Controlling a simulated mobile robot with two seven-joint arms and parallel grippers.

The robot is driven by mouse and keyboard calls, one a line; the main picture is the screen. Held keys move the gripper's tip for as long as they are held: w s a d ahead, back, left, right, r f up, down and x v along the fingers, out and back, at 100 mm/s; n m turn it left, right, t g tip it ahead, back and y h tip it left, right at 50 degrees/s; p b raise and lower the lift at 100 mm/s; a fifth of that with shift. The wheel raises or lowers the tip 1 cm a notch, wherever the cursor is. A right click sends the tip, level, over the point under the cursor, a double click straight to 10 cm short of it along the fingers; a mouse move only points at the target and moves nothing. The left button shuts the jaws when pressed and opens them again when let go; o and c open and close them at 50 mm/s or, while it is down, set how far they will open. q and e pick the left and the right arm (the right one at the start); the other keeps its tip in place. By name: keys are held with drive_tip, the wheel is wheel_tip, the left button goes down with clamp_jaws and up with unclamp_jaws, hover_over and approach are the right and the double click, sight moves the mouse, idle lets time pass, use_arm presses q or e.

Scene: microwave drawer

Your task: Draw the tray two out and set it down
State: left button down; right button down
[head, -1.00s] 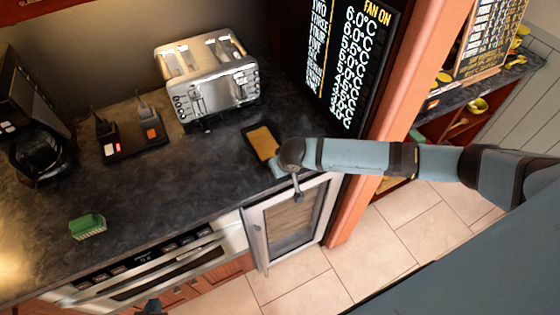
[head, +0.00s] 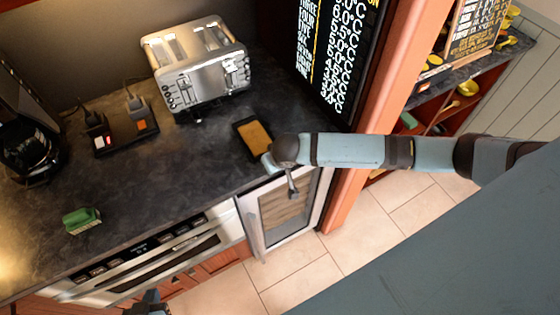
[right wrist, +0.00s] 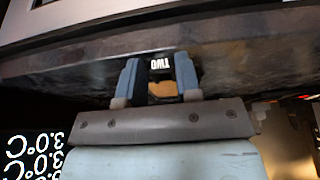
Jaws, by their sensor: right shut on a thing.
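Between the fingers of my right gripper (right wrist: 158,66) in the right wrist view is a dark piece with a white "TWO" label, upside down in the picture, and a tan patch. I take this to be tray two; the gripper is shut on it. In the head view a small dark tray with a tan face (head: 254,136) lies at or just over the counter's right end, beside my right wrist. The right fingers are hidden there, and I cannot tell whether the tray touches the counter. My left gripper (head: 150,300) is low at the bottom edge; its jaws are unclear.
The dark counter (head: 150,180) holds a silver slotted toaster (head: 200,75), a black tray with small items (head: 120,137), a green block (head: 82,220) and a black appliance (head: 28,140). Below are a steel drawer front (head: 150,262) and a glass-door unit (head: 285,217). The counter's middle is clear.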

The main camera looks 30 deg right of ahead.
sight(162, 220)
drive_tip(key=shift+s+a, duration=0.2)
drive_tip(key=shift+a, duration=6.45)
drive_tip(key=shift+s+a, duration=0.2)
drive_tip(key=shift+a, duration=6.4)
use_arm(q)
drive_tip(key=shift+f+b, duration=0.6)
drive_tip(key=shift+f, duration=0.05)
use_arm(e)
drive_tip(key=shift+s+a, duration=0.15)
drive_tip(key=shift+a, duration=4.2)
drive_tip(key=c, duration=0.7)
unclamp_jaws()
drive_tip(key=shift+c, duration=0.2)
use_arm(q)
drive_tip(key=shift+a, duration=0.15)
